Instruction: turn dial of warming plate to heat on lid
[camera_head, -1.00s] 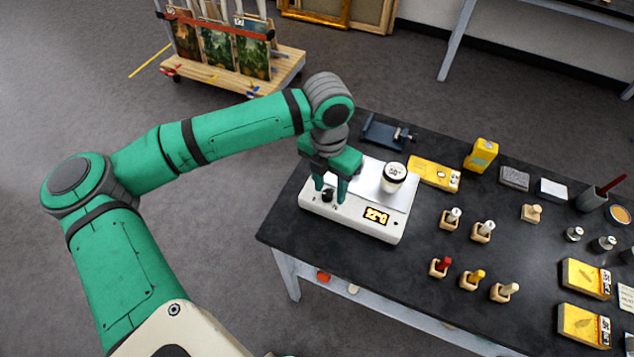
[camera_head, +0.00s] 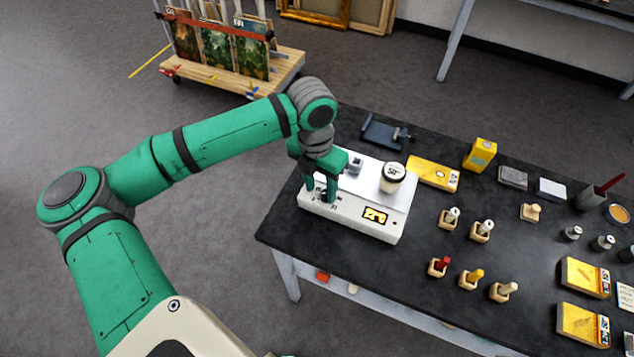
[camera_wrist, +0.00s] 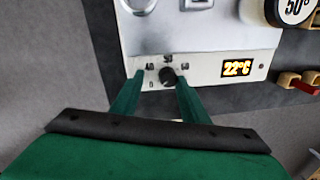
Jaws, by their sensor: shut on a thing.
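The white warming plate (camera_head: 362,219) stands at the left end of the dark table. Its black dial (camera_wrist: 167,75) is on the front panel, with small numbers around it; I cannot read where its pointer stands. The orange display (camera_wrist: 237,68) reads 22°C. My gripper (camera_head: 321,194) points down at the panel, and its two green fingers are shut on the dial, one on each side; it also shows in the wrist view (camera_wrist: 160,77). A white-lidded jar (camera_head: 392,178) stands upright on the plate; its lid (camera_wrist: 295,9) appears to read 50.
A small metal-looking piece (camera_head: 355,164) sits on the plate behind my gripper. Several small bottles in wooden holders (camera_head: 448,221) stand to the right.

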